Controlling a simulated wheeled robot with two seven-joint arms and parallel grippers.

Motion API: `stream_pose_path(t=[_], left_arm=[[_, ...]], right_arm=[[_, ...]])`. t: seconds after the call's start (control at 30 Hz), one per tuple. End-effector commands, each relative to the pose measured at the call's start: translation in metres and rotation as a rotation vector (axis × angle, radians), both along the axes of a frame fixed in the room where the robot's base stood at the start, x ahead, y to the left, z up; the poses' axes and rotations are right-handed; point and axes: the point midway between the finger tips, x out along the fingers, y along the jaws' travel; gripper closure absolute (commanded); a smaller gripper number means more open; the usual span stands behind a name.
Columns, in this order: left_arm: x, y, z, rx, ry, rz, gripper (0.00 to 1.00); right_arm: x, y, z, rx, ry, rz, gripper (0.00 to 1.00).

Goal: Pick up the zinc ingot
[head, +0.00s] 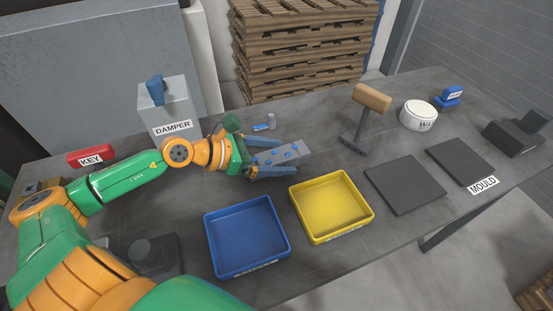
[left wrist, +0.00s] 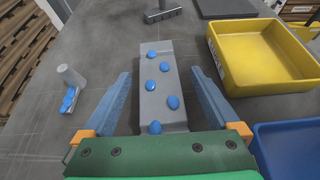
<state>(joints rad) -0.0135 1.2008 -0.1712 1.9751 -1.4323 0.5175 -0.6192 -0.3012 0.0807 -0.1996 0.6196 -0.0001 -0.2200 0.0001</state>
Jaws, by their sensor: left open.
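The zinc ingot (head: 297,153) looks like a grey bar with several blue spots on top, lying on the grey table. It also shows in the left wrist view (left wrist: 154,105). My left gripper (head: 287,157) is open around the ingot's near end. In the left wrist view, the blue fingers of my left gripper (left wrist: 160,74) stand on either side of the bar, with visible gaps. The ingot's far end extends past the fingertips. My right gripper is not in view.
A blue tray (head: 247,271) and a yellow tray (head: 335,238) stand in front of the ingot. A small grey-and-blue item (head: 271,121) lies behind it. A wooden-headed mallet (head: 371,98), dark mould plates (head: 404,185) and the damper box (head: 165,108) are nearby.

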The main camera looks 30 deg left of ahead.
Motion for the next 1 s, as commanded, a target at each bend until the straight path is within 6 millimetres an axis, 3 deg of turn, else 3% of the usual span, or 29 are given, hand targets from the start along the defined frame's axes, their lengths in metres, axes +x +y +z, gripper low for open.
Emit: stream_pose_path(t=[0.07, 0.4, 0.83, 1.0], left_arm=[[0.0, 0.0, 0.0, 0.0, 0.0, 0.0, 0.08], [0.0, 0.0, 0.0, 0.0, 0.0, 0.0, 1.0], [0.001, 0.0, 0.004, -0.002, -0.008, 0.001, 1.0], [0.001, 0.0, 0.016, 0.0, -0.01, 0.0, 1.0]], right_arm=[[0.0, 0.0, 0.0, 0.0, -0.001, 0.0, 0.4], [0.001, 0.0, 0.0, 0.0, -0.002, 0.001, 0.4], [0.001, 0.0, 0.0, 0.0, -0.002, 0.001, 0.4], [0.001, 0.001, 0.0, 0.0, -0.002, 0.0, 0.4]])
